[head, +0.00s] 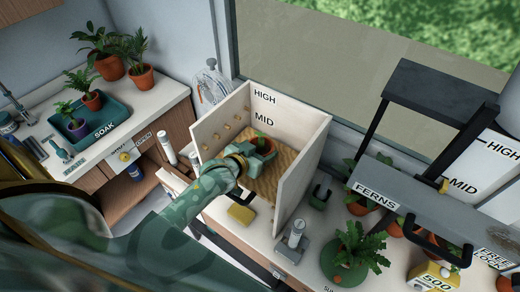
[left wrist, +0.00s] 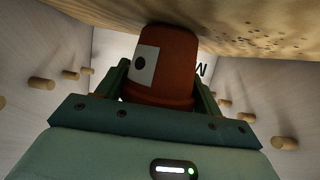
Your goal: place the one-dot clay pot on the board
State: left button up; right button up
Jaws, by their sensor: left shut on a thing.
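The one-dot clay pot (left wrist: 165,66) is reddish brown, with a white label bearing one black dot. My left gripper (head: 255,153) is shut on it inside a pale wooden bay; its fingers show on both sides of the pot in the left wrist view (left wrist: 158,88). In the head view the pot (head: 268,147) shows partly, with a small green plant in it. The tan board (head: 288,163) lies in the bay under the pot; it also shows in the left wrist view (left wrist: 255,22). Whether pot and board touch, I cannot tell. My right gripper is not in view.
The bay's side wall (head: 303,165) stands close right of the gripper. Wooden pegs (left wrist: 285,143) stick out of the walls. A yellow block (head: 241,213) lies in front. Right is a dark frame with a FERNS sign (head: 376,196); left, a SOAK tray (head: 108,117) holds plants.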

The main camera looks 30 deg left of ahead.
pick_arm(q)
jog(key=o, duration=1)
jog(key=shift+f, duration=0.15)
jog(key=shift+o, duration=0.2)
jog(key=shift+s+r, duration=0.15)
jog(key=shift+r, duration=0.05)
jog(key=p+v, duration=0.1)
jog(key=v, duration=1)
jog(key=shift+s+r, duration=0.15)
jog(key=shift+s, duration=0.15)
